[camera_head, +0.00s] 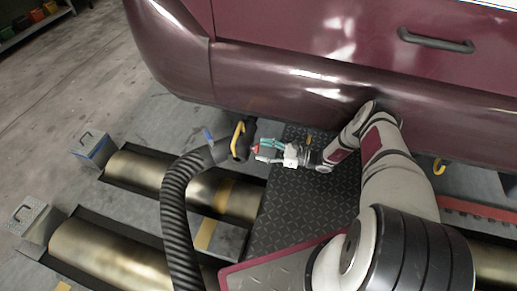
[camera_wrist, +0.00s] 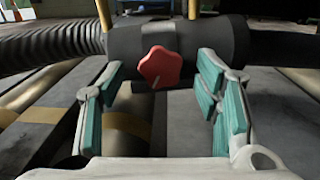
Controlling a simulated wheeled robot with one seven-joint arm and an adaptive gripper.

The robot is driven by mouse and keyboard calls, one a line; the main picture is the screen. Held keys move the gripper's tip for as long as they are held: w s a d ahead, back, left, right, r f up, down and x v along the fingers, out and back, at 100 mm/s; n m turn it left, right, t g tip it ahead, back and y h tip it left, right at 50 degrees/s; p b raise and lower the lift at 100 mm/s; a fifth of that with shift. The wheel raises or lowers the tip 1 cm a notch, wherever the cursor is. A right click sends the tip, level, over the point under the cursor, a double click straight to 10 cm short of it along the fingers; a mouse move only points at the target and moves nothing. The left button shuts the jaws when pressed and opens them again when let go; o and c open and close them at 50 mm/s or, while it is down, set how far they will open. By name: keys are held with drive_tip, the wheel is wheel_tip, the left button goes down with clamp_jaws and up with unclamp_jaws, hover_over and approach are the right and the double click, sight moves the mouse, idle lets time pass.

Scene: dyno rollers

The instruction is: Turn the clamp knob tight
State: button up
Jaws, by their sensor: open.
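The red clamp knob (camera_wrist: 160,67), lobed like a star, is at the upper centre of the wrist view. It sits on the front of a dark clamp body (camera_wrist: 124,44) that joins a black ribbed hose (camera_wrist: 45,47). My gripper (camera_wrist: 160,78) is open, with teal pads to the left and right of the knob, apart from it. In the head view, my gripper (camera_head: 264,150) points left at the hose end, and only a bit of red shows between its fingers. The head view does not show the knob clearly.
The black hose (camera_head: 175,215) curves down in the head view, with a yellow handle (camera_head: 237,138) at its upper end. A maroon car (camera_head: 290,75) stands behind my arm. Metal rollers (camera_head: 140,172) lie in the floor to the left. A dark tread plate (camera_head: 290,215) lies below my gripper.

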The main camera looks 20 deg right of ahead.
drive_tip(key=shift+x, duration=1.35)
drive_tip(key=shift+c, duration=0.6)
drive_tip(key=c, duration=1.1)
drive_tip(key=shift+o, duration=0.2)
